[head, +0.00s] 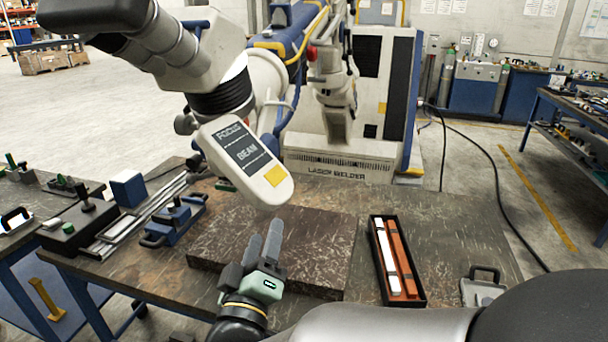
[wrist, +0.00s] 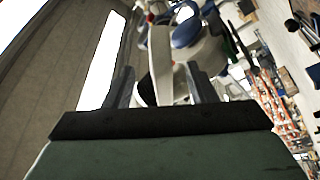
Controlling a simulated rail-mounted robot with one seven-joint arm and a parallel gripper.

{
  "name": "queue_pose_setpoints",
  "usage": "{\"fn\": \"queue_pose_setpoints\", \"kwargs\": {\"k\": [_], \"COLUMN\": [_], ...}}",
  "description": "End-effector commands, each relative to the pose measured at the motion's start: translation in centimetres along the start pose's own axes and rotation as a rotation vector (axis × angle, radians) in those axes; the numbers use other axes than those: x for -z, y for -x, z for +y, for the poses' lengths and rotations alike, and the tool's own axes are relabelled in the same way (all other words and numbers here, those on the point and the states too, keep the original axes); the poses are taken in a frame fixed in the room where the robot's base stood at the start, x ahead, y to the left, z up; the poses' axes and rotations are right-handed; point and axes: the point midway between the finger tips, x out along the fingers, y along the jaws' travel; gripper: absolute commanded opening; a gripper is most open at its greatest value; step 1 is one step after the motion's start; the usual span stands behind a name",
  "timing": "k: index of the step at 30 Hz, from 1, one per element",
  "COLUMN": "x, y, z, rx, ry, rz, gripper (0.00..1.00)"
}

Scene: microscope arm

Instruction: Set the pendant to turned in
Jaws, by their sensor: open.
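The pendant (head: 246,158) is a white paddle with a dark label reading FOCUS and BEAM and a yellow patch. It hangs tilted below the microscope head (head: 200,50), its lower end toward the right. My gripper (head: 267,233) is open and stands just below the pendant's lower end in the head view, fingers pointing up. In the wrist view my gripper (wrist: 160,75) frames a narrow pale upright piece, which looks like the pendant (wrist: 160,60) seen edge-on. I see no finger touching it, and the depth between them is hard to tell.
A dark stone slab (head: 320,245) lies under my gripper on the workbench (head: 445,235). A black tray (head: 423,300) with white and orange bars stands to the right. A blue clamp fixture (head: 175,220) stands left. The laser welder cabinet (head: 340,165) is behind.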

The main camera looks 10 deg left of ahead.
Motion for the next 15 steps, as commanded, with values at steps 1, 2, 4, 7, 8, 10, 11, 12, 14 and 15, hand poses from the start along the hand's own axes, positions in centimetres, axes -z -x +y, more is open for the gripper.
{"fn": "queue_pose_setpoints", "kwargs": {"k": [1,2,4,7,8,10,11,12,14,15], "x": [0.1,0.1,0.0,0.1,0.1,0.1,0.1,0.1,0.1,0.1], "y": [-1.3,-2.0,-3.5,-5.7,-6.3,-7.7,-8.2,-8.9,-9.7,-10.2], "z": [0.2,0.2,0.2,0.2,0.2,0.1,0.1,0.1,0.1,0.1], "rx": [-0.002,-0.003,-0.003,-0.002,-0.002,-0.001,-0.001,-0.001,0.000,0.000], "ry": [0.001,0.001,0.001,0.000,0.000,0.001,0.000,0.000,-0.001,-0.001], "rz": [-0.003,-0.003,-0.003,-0.003,-0.002,-0.002,-0.001,-0.002,-0.001,-0.001], "gripper": [0.51,0.51,0.51,0.51,0.51,0.51,0.51,0.51,0.51,0.51]}}
